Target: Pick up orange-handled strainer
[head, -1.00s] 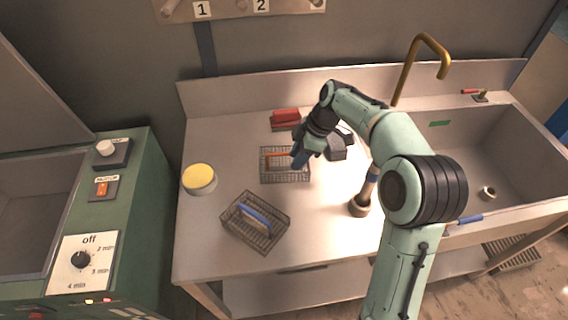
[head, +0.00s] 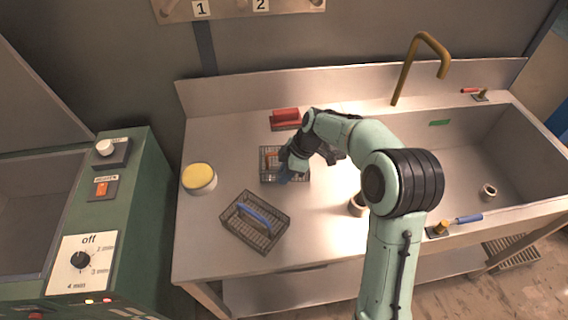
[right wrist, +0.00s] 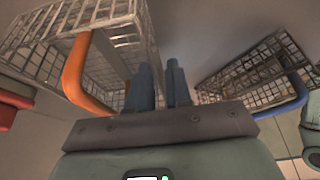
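The orange-handled strainer is a wire basket (head: 268,178) near the middle of the steel counter. Its orange handle (head: 270,160) is partly hidden behind my right gripper (head: 284,176) in the head view. In the right wrist view the orange handle (right wrist: 84,76) and its basket (right wrist: 118,30) lie left of my right gripper's fingers (right wrist: 161,84). The fingers stand a narrow gap apart with nothing between them, and the handle is outside that gap. My left gripper is not in view.
A blue-handled wire strainer (head: 243,232) sits in front, left of my right arm. The sink (head: 470,150) is right.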

